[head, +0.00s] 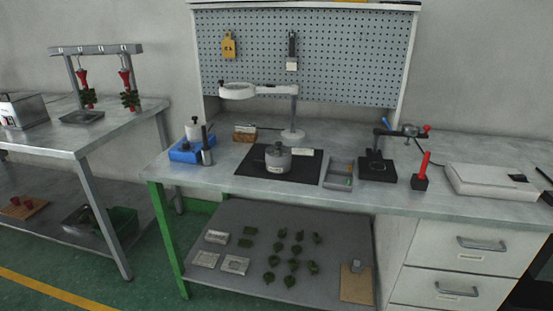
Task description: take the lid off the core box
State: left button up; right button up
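A round grey metal container (278,160) with a knob on top stands on a black mat (250,166) in the middle of the workbench. It looks like the core box with its lid on, though no label on it can be read from here. A small pale piece lies beside it on the mat's right part. Neither of my grippers shows clearly in the head view.
A white magnifier lamp (293,135) stands behind the mat. A blue holder (184,154) is to the left. A grey tray (338,183), a black stand (377,170), a red-handled tool (421,172) and a white flat device (490,181) are to the right. The bench's front strip is clear.

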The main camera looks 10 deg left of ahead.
aim_at(278, 154)
jog(key=k, duration=0.2)
jog(key=u, duration=0.35)
jog(key=i, duration=1.2)
jog(key=z, duration=0.75)
